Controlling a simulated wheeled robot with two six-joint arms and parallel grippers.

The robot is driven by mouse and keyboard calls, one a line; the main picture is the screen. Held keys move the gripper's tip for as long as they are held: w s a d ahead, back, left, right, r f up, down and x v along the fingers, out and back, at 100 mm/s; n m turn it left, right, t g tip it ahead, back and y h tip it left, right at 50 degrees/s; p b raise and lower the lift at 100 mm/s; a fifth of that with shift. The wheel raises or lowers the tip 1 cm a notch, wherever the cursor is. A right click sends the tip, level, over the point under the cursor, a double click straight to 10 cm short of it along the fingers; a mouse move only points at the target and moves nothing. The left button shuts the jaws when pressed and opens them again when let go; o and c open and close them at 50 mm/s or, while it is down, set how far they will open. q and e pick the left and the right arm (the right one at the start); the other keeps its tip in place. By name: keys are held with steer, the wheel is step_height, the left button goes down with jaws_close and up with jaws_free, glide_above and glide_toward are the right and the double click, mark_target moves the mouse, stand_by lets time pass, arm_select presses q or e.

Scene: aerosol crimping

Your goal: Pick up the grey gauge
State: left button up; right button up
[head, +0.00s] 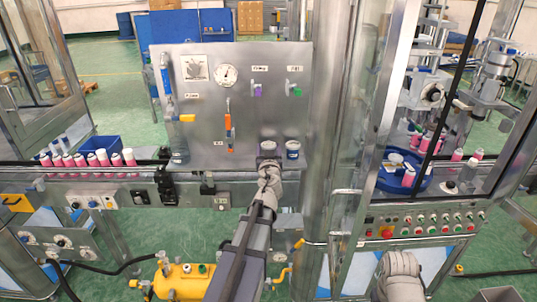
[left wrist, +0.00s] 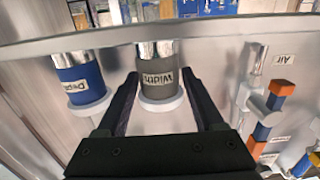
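The grey gauge (left wrist: 158,76), labelled "Width", is a grey cylinder with a metal end and a pale disc. It is at the panel's lower right in the head view (head: 268,146), partly hidden by my left gripper (head: 268,163). In the left wrist view, the fingers of my left gripper (left wrist: 161,80) are spread to either side of the grey gauge, with gaps visible. A blue gauge (left wrist: 77,76), labelled "Depth", is beside it, also in the head view (head: 293,150). My right arm shows at the bottom right of the head view; its fingers are not visible.
The metal panel (head: 200,110) carries a dial (head: 226,76), an orange-and-blue part (head: 228,125) and hooks. A steel post (head: 329,120) stands right of the gauges. Pink cans (head: 96,159) line the conveyor at left. A blue round tray (head: 404,184) is at right.

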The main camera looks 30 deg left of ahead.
arm_select(q)
jaws_close()
stand_by(0.3)
steer(key=shift+r, duration=0.1)
